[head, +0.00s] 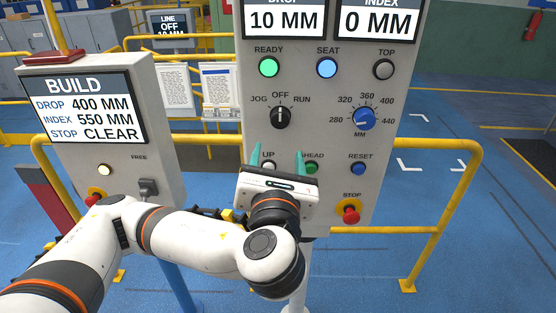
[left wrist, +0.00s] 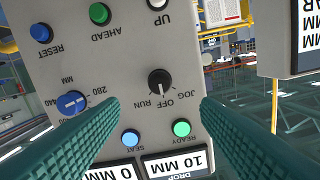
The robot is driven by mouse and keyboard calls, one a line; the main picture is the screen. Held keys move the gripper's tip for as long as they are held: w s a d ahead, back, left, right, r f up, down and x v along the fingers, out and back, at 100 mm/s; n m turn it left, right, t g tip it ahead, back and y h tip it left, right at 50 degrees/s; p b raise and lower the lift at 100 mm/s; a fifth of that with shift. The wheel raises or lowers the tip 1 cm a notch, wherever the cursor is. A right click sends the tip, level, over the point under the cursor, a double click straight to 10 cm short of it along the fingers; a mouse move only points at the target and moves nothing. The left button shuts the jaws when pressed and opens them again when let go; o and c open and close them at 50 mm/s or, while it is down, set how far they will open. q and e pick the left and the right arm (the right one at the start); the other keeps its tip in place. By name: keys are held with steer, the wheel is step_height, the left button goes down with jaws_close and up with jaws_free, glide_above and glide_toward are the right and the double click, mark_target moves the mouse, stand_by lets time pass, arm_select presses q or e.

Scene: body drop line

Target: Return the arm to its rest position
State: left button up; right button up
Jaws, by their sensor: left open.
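My left arm comes in from the left in the head view. Its gripper (head: 278,158) is in front of the lower part of the grey control panel (head: 220,75), with two green fingers spread apart and nothing between them. The left wrist view shows the fingers (left wrist: 155,125) apart at both sides, with the panel face beyond them. The black JOG/OFF/RUN knob (head: 281,117) and the blue MM knob (head: 364,119) are above the gripper. The gripper partly covers the UP and AHEAD buttons. I cannot tell whether the fingers touch the panel. My right gripper is not in view.
A BUILD panel (head: 160,150) stands at the left, close to my arm. A yellow rail (head: 447,200) runs around the panels. A red STOP button (head: 350,215) is right of the gripper. The READY (head: 268,67) and SEAT (head: 327,68) lamps are lit. Blue floor lies open at the right.

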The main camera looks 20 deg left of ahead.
arm_select(q)
steer(key=s+d+f+n+g+h, duration=0.1)
steer(key=s+f+n+g+h, duration=0.2)
steer(key=f+n, duration=0.6)
steer(key=s+f+n+g+h, duration=0.1)
steer(key=s+f+n+g, duration=0.2)
steer(key=f+n+g, duration=0.5)
steer(key=s+a+f+n+g, duration=0.1)
steer(key=s+a+f+n, duration=0.2)
steer(key=s+f+n, duration=0.25)
steer(key=s+a+f+n+g+h, duration=0.1)
steer(key=s+a+f+n, duration=0.1)
steer(key=s+f+n, duration=0.4)
steer(key=s+a+f+n+g, duration=0.1)
steer(key=s+a+f+n, duration=0.2)
steer(key=s+f+n, duration=0.3)
step_height(320, 180, down, 30)
steer(key=m+g+b, duration=0.1)
steer(key=b, duration=0.3)
steer(key=s+a+f+g+b, duration=0.1)
steer(key=s+a+f+b, duration=0.1)
steer(key=s+f, duration=1.3)
step_height(320, 180, down, 5)
steer(key=shift+s+a+r+b, duration=0.2)
steer(key=shift+s+a+b, duration=0.2)
steer(key=shift+b, duration=0.2)
